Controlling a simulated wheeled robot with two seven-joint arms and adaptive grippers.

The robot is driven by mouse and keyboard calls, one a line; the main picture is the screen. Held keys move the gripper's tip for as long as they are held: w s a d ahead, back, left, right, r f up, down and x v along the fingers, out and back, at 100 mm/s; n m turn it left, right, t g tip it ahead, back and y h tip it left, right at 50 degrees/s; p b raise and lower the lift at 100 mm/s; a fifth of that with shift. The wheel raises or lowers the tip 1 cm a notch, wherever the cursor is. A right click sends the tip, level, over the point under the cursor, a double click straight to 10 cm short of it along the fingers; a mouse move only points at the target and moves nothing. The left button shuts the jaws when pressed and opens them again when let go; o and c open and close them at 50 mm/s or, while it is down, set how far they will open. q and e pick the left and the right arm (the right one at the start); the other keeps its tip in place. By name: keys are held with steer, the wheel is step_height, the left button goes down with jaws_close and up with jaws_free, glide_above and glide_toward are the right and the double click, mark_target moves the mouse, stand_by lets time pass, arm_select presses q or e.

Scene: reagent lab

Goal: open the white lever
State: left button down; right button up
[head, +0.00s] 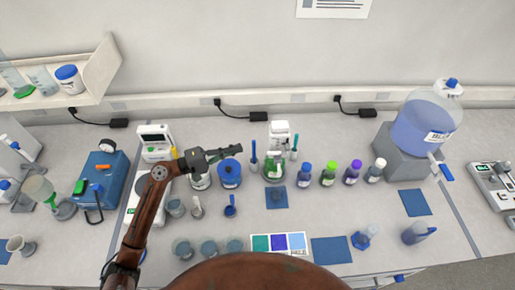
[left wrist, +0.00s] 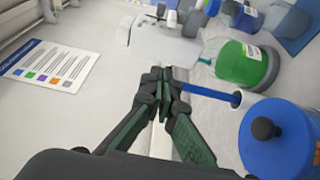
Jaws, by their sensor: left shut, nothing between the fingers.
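I cannot make out a clearly white lever in either view. In the head view, a carboy of blue liquid (head: 425,122) at the right has a tap with a blue handle (head: 446,173). A blue box (head: 101,177) at the left carries an orange part and a green part. My left gripper (head: 238,149) is shut and empty, above the bench by a blue-lidded jar (head: 230,173). In the left wrist view its fingertips (left wrist: 165,75) are together, near a blue rod (left wrist: 210,93) and a blue jar (left wrist: 275,135). My right gripper is not in view.
A green-filled flask (head: 273,170) and several capped bottles (head: 328,174) stand in the bench's middle. Beakers (head: 208,248) and a colour chart (head: 279,244) are at the front. A white instrument (head: 155,142) stands at the left. A wall sheet (left wrist: 48,65) shows in the left wrist view.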

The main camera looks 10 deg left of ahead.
mark_target(271, 147)
arm_select(q)
steer(key=d+p, duration=0.1)
steer(key=d, duration=0.2)
steer(key=d+p, duration=0.2)
steer(key=d, duration=0.1)
steer(key=d+p, duration=0.1)
steer(key=d, duration=0.2)
steer(key=shift+w+d+r, duration=0.1)
steer(key=shift+w, duration=0.3)
steer(key=shift+d, duration=0.1)
